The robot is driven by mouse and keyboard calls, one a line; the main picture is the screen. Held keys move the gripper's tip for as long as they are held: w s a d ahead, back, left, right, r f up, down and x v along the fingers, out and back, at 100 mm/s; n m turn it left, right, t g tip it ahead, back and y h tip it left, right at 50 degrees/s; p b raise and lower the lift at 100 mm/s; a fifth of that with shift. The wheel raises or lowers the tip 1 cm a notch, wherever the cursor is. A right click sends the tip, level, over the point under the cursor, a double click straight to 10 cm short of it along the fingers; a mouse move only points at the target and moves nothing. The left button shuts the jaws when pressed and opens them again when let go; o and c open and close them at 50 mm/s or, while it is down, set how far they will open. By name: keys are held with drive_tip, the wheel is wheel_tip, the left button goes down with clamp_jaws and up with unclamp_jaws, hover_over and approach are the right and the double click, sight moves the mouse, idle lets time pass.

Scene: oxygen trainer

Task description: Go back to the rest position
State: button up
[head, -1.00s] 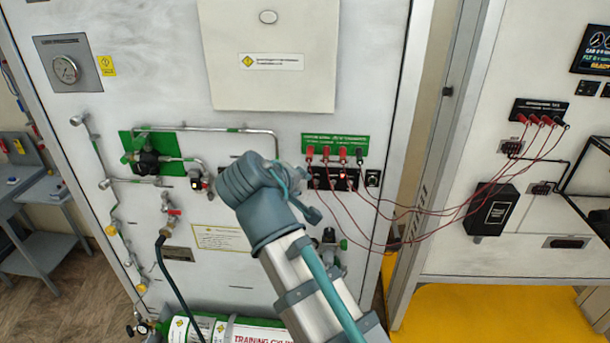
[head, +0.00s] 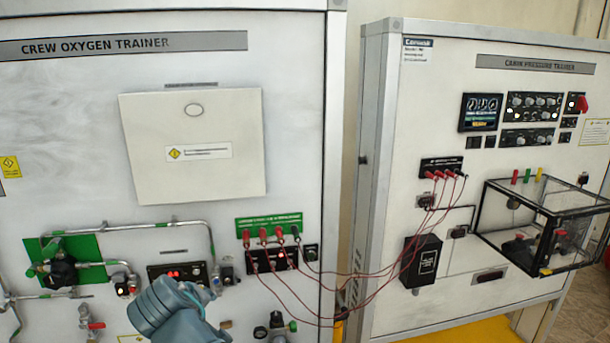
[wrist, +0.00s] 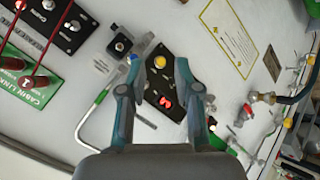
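My gripper (wrist: 159,70) shows in the wrist view with its two fingers spread apart and nothing between them. It faces the crew oxygen trainer panel (head: 60,120), in front of a small black module (wrist: 162,95) with a lit red display. The gap between fingertips and panel is hard to judge. In the head view my arm's blue-grey end part stands at the bottom, in front of the panel, and hides the fingers. The same black module (head: 177,271) shows just above it.
Red leads (head: 330,273) run from the green-labelled socket block (head: 268,222) to the cabin pressure trainer (head: 400,100) at right. Pipes (head: 160,226) and valves stick out of the oxygen panel. A clear black-framed box (head: 545,225) juts from the right trainer.

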drive_tip(key=w+d+f+m+g+h+b, duration=0.1)
drive_tip(key=d+f+g, duration=0.15)
drive_tip(key=f, duration=0.95)
drive_tip(key=d+f+m+g+b, duration=0.15)
drive_tip(key=d+f, duration=0.25)
drive_tip(key=f, duration=0.8)
drive_tip(key=s+d+f+m+g+b, duration=0.1)
drive_tip(key=s+d+f, duration=0.1)
drive_tip(key=d+f, duration=0.35)
drive_tip(key=s+d+f+m+g, duration=0.1)
drive_tip(key=d+f+g, duration=0.15)
drive_tip(key=f, duration=0.65)
drive_tip(key=s+d+f+g+b, duration=0.1)
drive_tip(key=s+d+f, duration=0.1)
drive_tip(key=d+f, duration=0.4)
drive_tip(key=s+d+f+m+g+b, duration=0.2)
drive_tip(key=s+d+f+m+g, duration=0.1)
drive_tip(key=s+d+f, duration=0.6)
drive_tip(key=s+d+f+m+g+b, duration=0.3)
drive_tip(key=s+d+f, duration=0.6)
drive_tip(key=s+f, duration=0.8)
drive_tip(key=shift+s+d+f+m+g+y, duration=0.15)
drive_tip(key=shift+s+f+m+g+y, duration=0.15)
drive_tip(key=shift+s+g, duration=0.55)
